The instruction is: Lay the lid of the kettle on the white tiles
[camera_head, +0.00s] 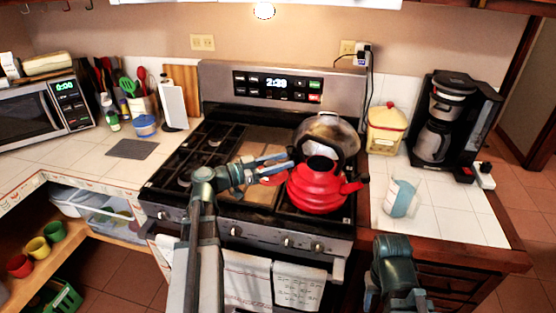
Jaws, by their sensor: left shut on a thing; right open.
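My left gripper (287,164) is at the kettle's upper left. It is shut on a small red piece (272,179), which appears to be the kettle's lid, partly hidden by the fingers. The kettle's top under the handle looks dark. The white tiles (455,213) form the counter right of the stove. Part of my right arm shows at the bottom right, but its fingertips are not visible.
The tiles right of the cup are clear.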

